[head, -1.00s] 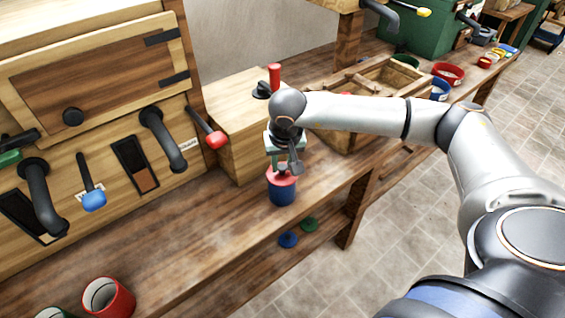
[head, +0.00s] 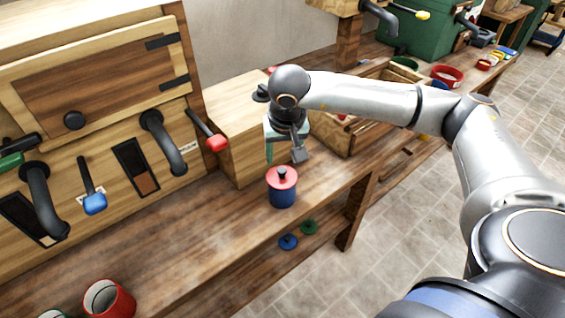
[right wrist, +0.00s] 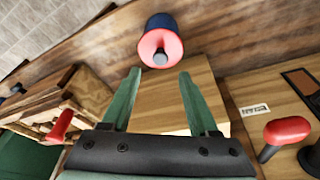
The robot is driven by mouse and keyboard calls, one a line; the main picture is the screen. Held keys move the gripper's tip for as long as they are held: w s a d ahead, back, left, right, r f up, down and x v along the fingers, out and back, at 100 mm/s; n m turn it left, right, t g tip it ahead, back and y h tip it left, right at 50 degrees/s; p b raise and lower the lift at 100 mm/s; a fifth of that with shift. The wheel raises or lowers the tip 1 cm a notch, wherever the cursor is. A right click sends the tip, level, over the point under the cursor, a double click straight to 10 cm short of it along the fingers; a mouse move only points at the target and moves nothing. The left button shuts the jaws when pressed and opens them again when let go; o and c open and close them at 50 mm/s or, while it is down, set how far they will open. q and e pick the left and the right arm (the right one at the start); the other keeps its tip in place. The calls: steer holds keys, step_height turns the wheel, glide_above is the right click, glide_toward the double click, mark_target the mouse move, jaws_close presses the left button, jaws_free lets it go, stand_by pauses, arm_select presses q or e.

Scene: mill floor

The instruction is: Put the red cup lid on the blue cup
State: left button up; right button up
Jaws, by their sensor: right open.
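The blue cup (head: 283,198) stands upright on the wooden bench. The red lid (head: 282,178), with a dark knob on top, sits on the cup's mouth and looks level. In the right wrist view the red lid (right wrist: 158,49) faces me, with the blue cup (right wrist: 160,21) behind it. My right gripper (head: 284,160) is open and empty, just above and behind the lid, apart from it. In the right wrist view its green fingers (right wrist: 157,72) are spread wide with nothing between them. My left gripper is not in view.
A wooden box (head: 225,150) stands behind the cup. A red-handled lever (head: 216,143) and a blue-handled one (head: 95,203) stick out from the cabinet. A red cup (head: 108,298) stands at the front left. Blue (head: 288,242) and green (head: 309,227) lids lie on the lower shelf.

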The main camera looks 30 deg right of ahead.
steer(key=v, duration=0.6)
steer(key=shift+r, duration=0.45)
